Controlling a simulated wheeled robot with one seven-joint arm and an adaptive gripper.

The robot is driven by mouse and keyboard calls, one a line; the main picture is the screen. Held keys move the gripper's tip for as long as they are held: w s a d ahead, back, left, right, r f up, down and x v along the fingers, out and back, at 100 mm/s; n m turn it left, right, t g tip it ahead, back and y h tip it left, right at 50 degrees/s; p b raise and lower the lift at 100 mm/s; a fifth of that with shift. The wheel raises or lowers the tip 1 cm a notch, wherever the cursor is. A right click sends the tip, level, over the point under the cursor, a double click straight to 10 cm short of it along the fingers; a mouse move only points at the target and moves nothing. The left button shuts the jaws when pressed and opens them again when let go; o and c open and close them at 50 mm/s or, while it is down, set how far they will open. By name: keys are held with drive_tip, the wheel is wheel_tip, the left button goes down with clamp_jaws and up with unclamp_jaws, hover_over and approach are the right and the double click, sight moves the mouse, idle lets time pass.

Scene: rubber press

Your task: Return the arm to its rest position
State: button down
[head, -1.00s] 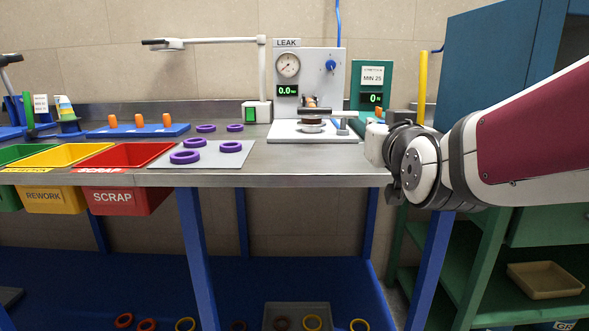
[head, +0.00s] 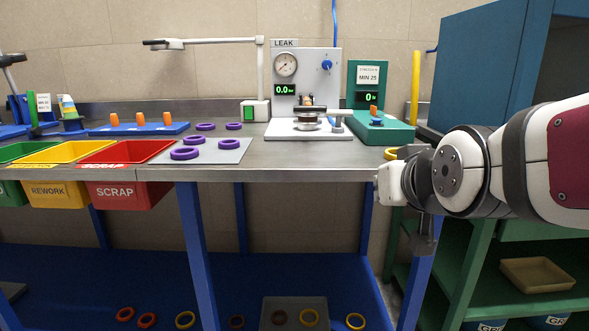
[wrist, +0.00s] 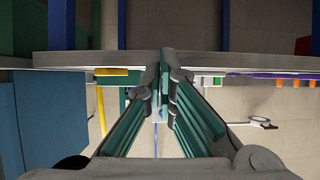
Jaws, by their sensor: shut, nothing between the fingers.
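My gripper (wrist: 163,75) is in the middle of the wrist view, its two fingers brought together at the tips with nothing between them. In the head view my arm comes in from the right. My wrist is in front of the right end of the steel bench (head: 320,172), and a dark part hangs below it beside a blue bench leg. My fingertips are not clear in the head view.
Purple rings (head: 186,153) lie on a grey mat. A leak tester (head: 307,80) and a green gauge (head: 370,88) stand behind. Red (head: 128,190) and yellow bins hang at the bench front. A blue cabinet (head: 490,65) and green shelf (head: 478,262) stand right.

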drive_tip(key=s+d+f+g, duration=0.1)
drive_tip(key=s+f+g, duration=0.3)
drive_tip(key=s, duration=0.6)
drive_tip(key=s+d+f+g, duration=0.2)
drive_tip(key=s+f+g, duration=0.2)
drive_tip(key=s, duration=0.7)
drive_tip(key=s+d+f+g, duration=0.1)
drive_tip(key=s+f+g, duration=0.25)
drive_tip(key=s, duration=0.65)
wheel_tip(320, 180, up, 35)
drive_tip(key=t+p, duration=0.3)
drive_tip(key=p, duration=2.9)
drive_tip(key=shift+s+d+f+p, duration=0.2)
drive_tip(key=shift+s+d+p, duration=0.1)
drive_tip(key=shift+p, duration=0.1)
drive_tip(key=shift+w, duration=0.1)
